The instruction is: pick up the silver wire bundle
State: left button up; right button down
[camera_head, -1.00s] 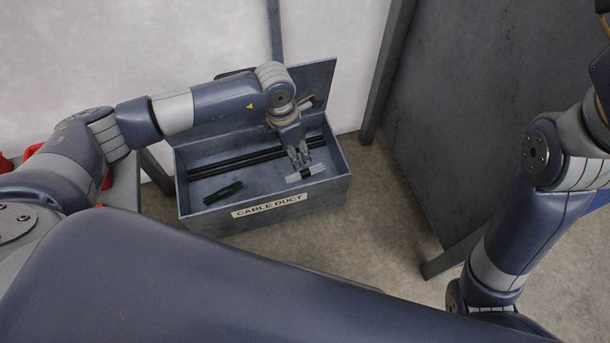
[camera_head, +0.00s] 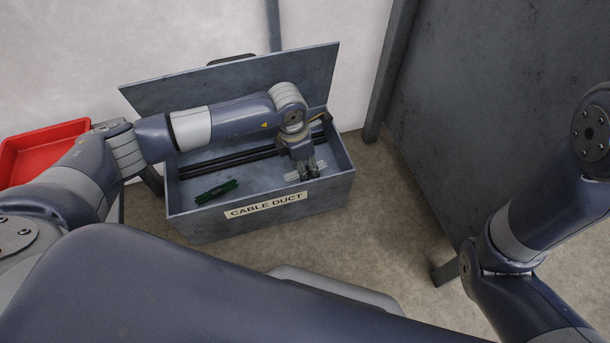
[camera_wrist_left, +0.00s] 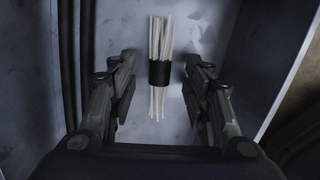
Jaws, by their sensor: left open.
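The silver wire bundle (camera_wrist_left: 160,45) lies on the floor of the cable duct box, with a black band around its middle. In the left wrist view it sits between my left gripper's two fingers (camera_wrist_left: 158,85), with a gap on each side. In the head view the bundle (camera_head: 297,176) shows only in part, at the box's right end, behind my left gripper (camera_head: 309,176). My left gripper is open, reaches down into the box and holds nothing. My right arm is at the right edge of the head view; its gripper is out of the frame.
The grey box (camera_head: 186,225) labelled CABLE DUCT has its lid (camera_head: 160,95) raised at the back. A green bundle (camera_head: 216,191) lies at its left, and black cables (camera_head: 200,171) run along it. A red tray (camera_head: 40,150) is at the left. A dark panel (camera_head: 510,100) stands at the right.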

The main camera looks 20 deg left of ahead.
pick_arm(q)
jog(key=shift+f, duration=0.6)
jog(key=shift+r, duration=0.1)
jog(key=shift+c, duration=0.2)
grip_shut()
